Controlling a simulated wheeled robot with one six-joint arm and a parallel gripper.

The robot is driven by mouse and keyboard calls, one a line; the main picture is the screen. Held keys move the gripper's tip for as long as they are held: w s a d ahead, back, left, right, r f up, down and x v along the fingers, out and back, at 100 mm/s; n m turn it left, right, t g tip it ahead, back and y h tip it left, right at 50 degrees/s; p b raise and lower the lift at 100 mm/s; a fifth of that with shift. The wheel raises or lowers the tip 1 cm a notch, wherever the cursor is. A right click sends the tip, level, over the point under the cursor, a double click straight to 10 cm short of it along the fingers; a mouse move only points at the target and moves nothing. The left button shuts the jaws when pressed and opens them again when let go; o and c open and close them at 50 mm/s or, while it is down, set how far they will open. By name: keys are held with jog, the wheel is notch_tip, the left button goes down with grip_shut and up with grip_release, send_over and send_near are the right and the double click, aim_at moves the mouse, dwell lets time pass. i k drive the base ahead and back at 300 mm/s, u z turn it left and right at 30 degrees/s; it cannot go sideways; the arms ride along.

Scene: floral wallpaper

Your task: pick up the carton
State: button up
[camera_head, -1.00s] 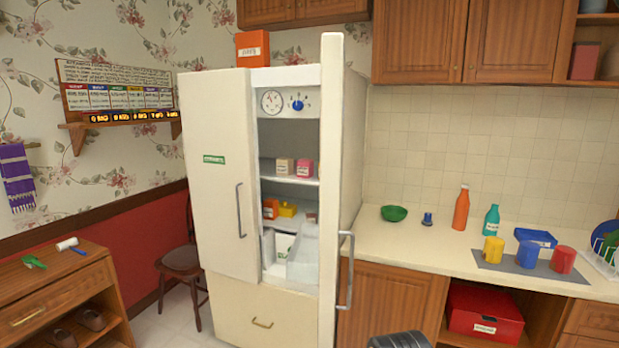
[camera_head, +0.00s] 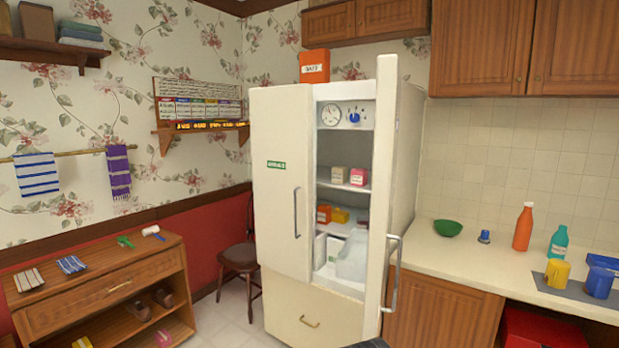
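The open fridge (camera_head: 280,215) stands right of centre, with its right door (camera_head: 387,180) swung out toward me. On its upper shelf are a small beige box (camera_head: 340,174) and a pink box (camera_head: 358,177). Lower down are an orange box (camera_head: 324,214) and a yellow one (camera_head: 340,215). A white item with a green mark (camera_head: 334,246) stands below, partly hidden by a pale bin (camera_head: 352,262). I cannot tell which of these is the carton. My gripper is not in view; only a dark sliver, probably of my arm, shows at the bottom edge.
A wooden chair (camera_head: 239,262) stands left of the fridge. A low cabinet (camera_head: 95,290) with cloths and shoes is at the left. The counter (camera_head: 470,262) at the right holds a green bowl (camera_head: 447,228), bottles and cups.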

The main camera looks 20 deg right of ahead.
aim_at(359, 176)
jog(key=u, duration=0.75)
jog(key=i, duration=2.25)
jog(key=z, duration=1.2)
jog(key=i, duration=0.8)
jog(key=z, duration=0.85)
